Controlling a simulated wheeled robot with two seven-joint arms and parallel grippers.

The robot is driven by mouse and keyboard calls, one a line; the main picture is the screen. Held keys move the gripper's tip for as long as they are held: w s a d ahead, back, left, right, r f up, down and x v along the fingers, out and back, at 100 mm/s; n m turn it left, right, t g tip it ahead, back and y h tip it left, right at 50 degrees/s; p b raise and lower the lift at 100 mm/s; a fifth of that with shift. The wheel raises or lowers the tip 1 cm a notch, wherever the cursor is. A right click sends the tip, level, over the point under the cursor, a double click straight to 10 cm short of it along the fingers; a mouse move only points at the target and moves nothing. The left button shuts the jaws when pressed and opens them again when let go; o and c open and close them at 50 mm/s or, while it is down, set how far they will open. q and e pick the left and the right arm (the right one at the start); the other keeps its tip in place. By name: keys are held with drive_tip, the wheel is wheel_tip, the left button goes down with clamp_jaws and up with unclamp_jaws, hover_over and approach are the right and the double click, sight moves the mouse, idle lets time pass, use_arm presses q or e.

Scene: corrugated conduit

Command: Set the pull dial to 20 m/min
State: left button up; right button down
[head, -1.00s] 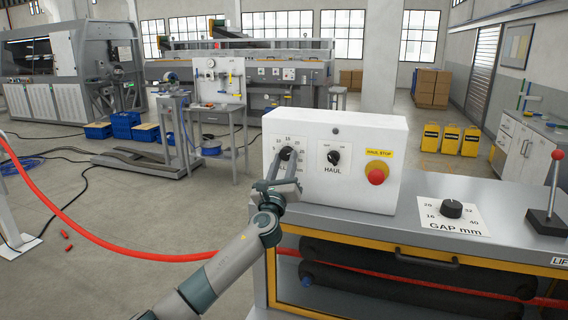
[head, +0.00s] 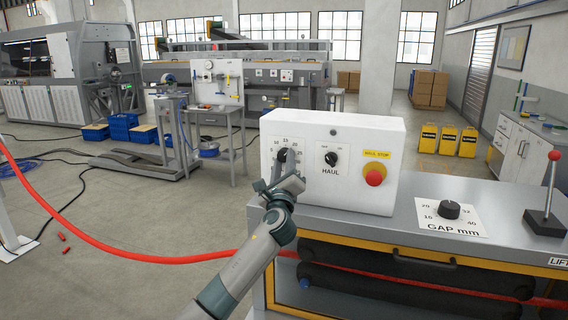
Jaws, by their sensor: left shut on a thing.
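The white control box (head: 347,195) stands on the machine's left end. The pull dial (head: 283,154) is a dark knob on the box's left panel, with numbers printed around it, such as 5, 10 and 15. My left gripper (head: 281,161) is shut on the pull dial from the front. Its fingers and wrist hide the lower part of the dial's panel, and I cannot make out the exact pointer setting. My right gripper is not in view.
Right of the pull dial on the same box are the black HAUL knob (head: 331,159) and the red stop button (head: 374,174). The GAP mm dial (head: 448,210) and a red-tipped lever (head: 549,192) sit on the machine top. A red conduit (head: 150,259) crosses below.

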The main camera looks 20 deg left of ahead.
use_arm(q)
drive_tip(key=o, duration=1)
drive_tip(key=shift+o, duration=0.2)
drive_tip(key=shift+s+d+f, duration=0.1)
drive_tip(key=shift+s+f, duration=0.2)
drive_tip(key=shift+s, duration=0.2)
drive_tip(key=b+v, duration=0.4)
drive_tip(key=v, duration=1.2)
drive_tip(key=shift+s, duration=0.1)
